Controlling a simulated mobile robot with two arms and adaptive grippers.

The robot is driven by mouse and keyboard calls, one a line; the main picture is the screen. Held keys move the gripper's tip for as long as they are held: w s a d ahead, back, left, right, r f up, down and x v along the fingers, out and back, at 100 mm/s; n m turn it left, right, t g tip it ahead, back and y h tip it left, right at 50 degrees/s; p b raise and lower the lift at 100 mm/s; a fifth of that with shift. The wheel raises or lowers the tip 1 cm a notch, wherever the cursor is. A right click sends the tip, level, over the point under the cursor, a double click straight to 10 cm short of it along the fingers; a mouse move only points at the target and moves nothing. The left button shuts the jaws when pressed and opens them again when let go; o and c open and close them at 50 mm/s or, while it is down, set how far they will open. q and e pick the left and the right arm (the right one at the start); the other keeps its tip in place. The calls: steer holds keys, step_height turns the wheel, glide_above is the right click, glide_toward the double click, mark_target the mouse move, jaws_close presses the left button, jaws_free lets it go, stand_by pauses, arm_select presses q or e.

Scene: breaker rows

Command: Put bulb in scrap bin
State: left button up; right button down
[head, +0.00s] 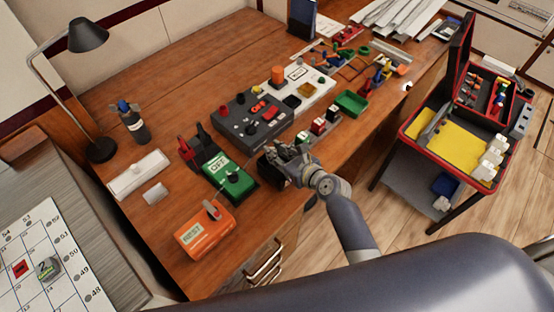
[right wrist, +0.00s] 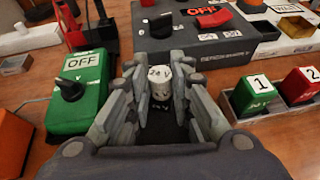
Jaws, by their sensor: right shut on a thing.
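My right gripper (head: 268,158) is over the wooden bench, in front of the dark grey panel and just right of the green OFF box. In the right wrist view the right gripper (right wrist: 160,100) is shut on a white cylindrical piece marked 24 V, which I take for the bulb (right wrist: 160,82). It stands upright between the fingers; its lower end is partly hidden. In the head view the bulb is hidden by the gripper. No container is clearly labelled as a scrap bin; a small open green tray (head: 351,103) sits farther right. My left gripper is out of view.
The green OFF box (head: 228,175) and orange box (head: 204,230) stand left of my gripper. The dark grey panel (head: 250,116) is behind it. Small numbered blocks (head: 318,126) sit to the right. A red-edged cart (head: 418,140) stands beyond the bench.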

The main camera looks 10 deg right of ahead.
step_height(320, 180, down, 3)
steer(key=shift+r+b, duration=0.15)
steer(key=shift+b, duration=0.25)
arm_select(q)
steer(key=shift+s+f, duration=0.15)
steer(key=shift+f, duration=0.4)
arm_select(e)
steer(key=shift+f, duration=0.3)
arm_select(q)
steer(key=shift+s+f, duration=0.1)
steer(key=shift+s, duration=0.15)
arm_select(e)
steer(key=c, duration=1.7)
jaws_free()
steer(key=shift+r, duration=0.15)
steer(key=shift+s+r, duration=0.1)
steer(key=shift+s, duration=0.05)
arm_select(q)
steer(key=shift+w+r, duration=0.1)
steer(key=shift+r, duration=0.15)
arm_select(e)
steer(key=v, duration=1.1)
steer(key=shift+s+r, duration=0.2)
steer(key=shift+s, duration=0.1)
steer(key=shift+d, duration=0.15)
